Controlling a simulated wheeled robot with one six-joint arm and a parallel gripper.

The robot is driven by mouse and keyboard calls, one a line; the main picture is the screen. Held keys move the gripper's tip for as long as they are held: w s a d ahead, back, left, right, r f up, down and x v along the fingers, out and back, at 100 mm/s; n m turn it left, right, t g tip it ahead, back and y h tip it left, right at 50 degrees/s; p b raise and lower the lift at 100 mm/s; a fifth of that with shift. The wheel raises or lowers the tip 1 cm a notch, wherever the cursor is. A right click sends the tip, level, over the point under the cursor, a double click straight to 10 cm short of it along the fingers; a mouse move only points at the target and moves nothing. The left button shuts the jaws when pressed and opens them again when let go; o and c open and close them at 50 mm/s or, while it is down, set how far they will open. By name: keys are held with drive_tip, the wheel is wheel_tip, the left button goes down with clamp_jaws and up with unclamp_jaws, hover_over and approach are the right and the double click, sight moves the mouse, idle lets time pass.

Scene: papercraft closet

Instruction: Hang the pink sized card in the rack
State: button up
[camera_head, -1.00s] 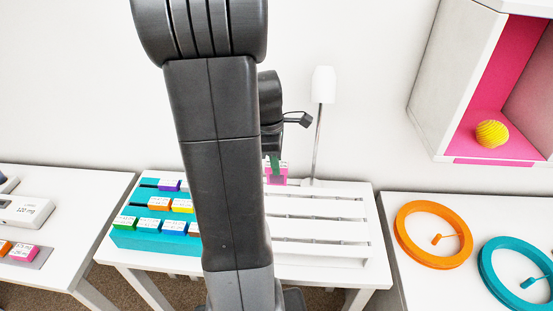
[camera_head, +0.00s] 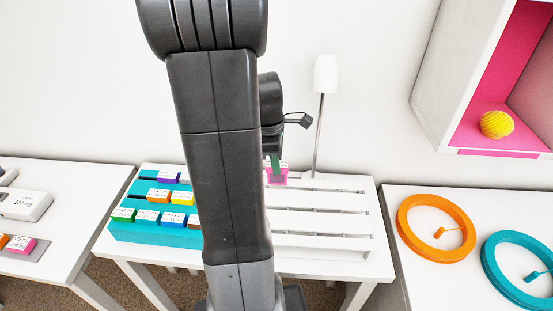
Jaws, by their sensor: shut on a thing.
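The pink card (camera_head: 277,179) shows just right of my arm, above the back left part of the white slotted rack (camera_head: 330,235). My gripper (camera_head: 275,163) is shut on the card's top edge; a green fingertip part shows in front of it. The card looks upright. I cannot tell whether its lower edge touches the rack. My arm hides the left part of the rack and much of the gripper.
A teal stepped holder (camera_head: 150,232) with several coloured cards stands left of my arm. A white lamp (camera_head: 325,75) rises behind the rack. An orange ring (camera_head: 405,235) and a teal ring (camera_head: 493,274) lie on the right table. A wall box (camera_head: 440,85) holds a yellow ball (camera_head: 496,125).

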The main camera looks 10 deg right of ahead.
sight(277, 184)
drive_tip(key=shift+f+b, duration=2.15)
drive_tip(key=shift+f, duration=1.15)
drive_tip(key=o, duration=1)
drive_tip(key=shift+o, duration=0.2)
